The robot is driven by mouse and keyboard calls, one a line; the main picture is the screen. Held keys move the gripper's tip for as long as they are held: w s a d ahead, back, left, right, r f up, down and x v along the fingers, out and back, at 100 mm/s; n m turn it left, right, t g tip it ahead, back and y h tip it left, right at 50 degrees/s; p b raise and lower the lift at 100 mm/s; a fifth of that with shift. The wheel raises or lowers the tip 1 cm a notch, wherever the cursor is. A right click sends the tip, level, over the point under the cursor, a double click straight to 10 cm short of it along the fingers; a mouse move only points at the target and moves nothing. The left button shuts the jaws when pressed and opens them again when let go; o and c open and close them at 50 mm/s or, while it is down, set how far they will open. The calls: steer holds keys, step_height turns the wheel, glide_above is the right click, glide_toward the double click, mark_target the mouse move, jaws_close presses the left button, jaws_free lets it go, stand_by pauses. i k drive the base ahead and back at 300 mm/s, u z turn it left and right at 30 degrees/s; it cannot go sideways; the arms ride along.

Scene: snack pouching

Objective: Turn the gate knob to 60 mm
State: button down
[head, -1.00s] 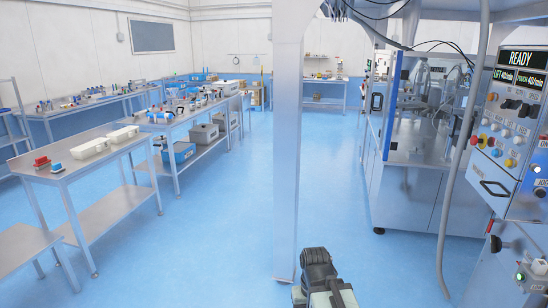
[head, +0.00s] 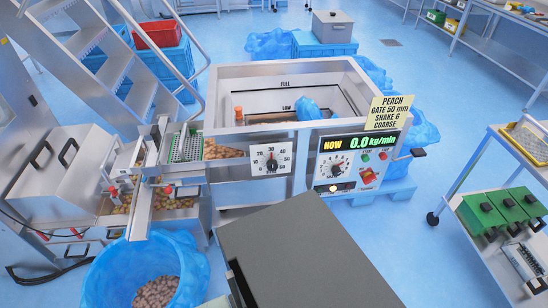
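The gate dial (head: 271,160) is a white square plate with a black knob and a ring of numbers. It sits on the front of the steel hopper (head: 228,72), left of the control panel. The numbers and pointer are too small to read a setting surely. A yellow card (head: 389,113) reads PEACH, GATE 50 mm, SHAKE 6, COARSE. The control panel (head: 318,183) has a second black knob (head: 334,174) and a display (head: 350,143) reading NOW 0.0 kg/min. My gripper's fingers do not show. A large grey block, apparently part of my arm, covers the bottom centre.
A blue-lined bin (head: 187,255) with brown pieces stands at front left. Steel stairs (head: 95,45) rise behind left. A trolley (head: 470,195) with green boxes is at right. Blue floor is clear between hopper and trolley.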

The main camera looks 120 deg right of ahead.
mark_target(272, 164)
steer(key=z, duration=4.8)
steer(key=k, duration=1.9)
steer(key=u, duration=0.35)
steer(key=i, duration=1.55)
